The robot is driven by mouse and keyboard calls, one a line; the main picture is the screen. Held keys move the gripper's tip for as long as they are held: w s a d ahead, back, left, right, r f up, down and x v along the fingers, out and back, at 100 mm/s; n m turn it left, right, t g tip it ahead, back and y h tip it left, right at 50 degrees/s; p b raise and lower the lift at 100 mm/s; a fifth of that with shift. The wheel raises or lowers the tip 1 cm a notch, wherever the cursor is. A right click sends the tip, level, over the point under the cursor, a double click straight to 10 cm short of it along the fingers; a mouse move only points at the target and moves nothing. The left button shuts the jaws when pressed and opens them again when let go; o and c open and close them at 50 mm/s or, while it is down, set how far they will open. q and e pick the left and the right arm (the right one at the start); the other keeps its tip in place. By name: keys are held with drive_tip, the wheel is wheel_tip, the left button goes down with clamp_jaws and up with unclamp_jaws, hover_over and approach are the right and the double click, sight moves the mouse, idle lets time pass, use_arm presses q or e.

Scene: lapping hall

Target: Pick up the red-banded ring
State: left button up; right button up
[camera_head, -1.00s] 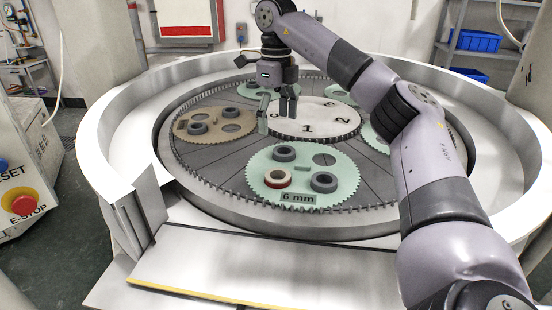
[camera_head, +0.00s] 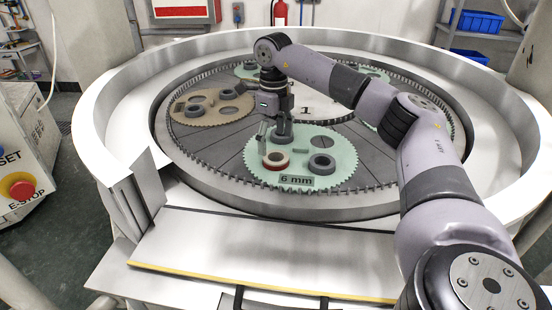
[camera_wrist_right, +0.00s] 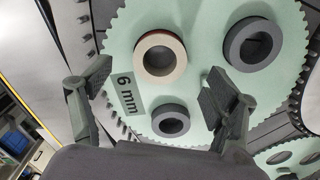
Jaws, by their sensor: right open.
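The red-banded ring (camera_head: 275,167) lies flat on the front green toothed carrier (camera_head: 341,151) marked 6 mm. In the right wrist view this ring (camera_wrist_right: 180,65) shows a pale top face and a red outer band. My right gripper (camera_head: 273,137) is open and empty, pointing down over the carrier just behind the ring. In the wrist view its fingers (camera_wrist_right: 157,88) stand wide apart, with the ring between and beyond them, not touched. My left gripper is not in view.
Two grey rings share the carrier: one right of the red-banded ring (camera_head: 321,171), one behind, partly hidden by my gripper. A brown carrier (camera_head: 208,117) with grey rings lies at the left. A raised metal rim (camera_head: 108,160) surrounds the machine.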

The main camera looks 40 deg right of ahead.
sight(276, 154)
drive_tip(key=shift+s+f+p, duration=0.1)
drive_tip(key=shift+f+p, duration=0.25)
drive_tip(key=f+p, duration=0.1)
drive_tip(key=f, duration=0.2)
drive_tip(key=shift+s+d+f+p, duration=0.2)
drive_tip(key=shift+f+p, duration=0.1)
drive_tip(key=shift+p, duration=0.1)
drive_tip(key=shift+f, duration=0.5)
drive_tip(key=shift+w+a, duration=0.1)
drive_tip(key=shift+c, duration=0.7)
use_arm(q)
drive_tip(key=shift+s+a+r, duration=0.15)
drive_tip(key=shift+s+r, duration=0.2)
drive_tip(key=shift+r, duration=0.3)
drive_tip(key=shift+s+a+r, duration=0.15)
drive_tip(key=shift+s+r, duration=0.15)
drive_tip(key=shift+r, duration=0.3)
use_arm(e)
drive_tip(key=c, duration=1.3)
drive_tip(key=shift+r, duration=0.1)
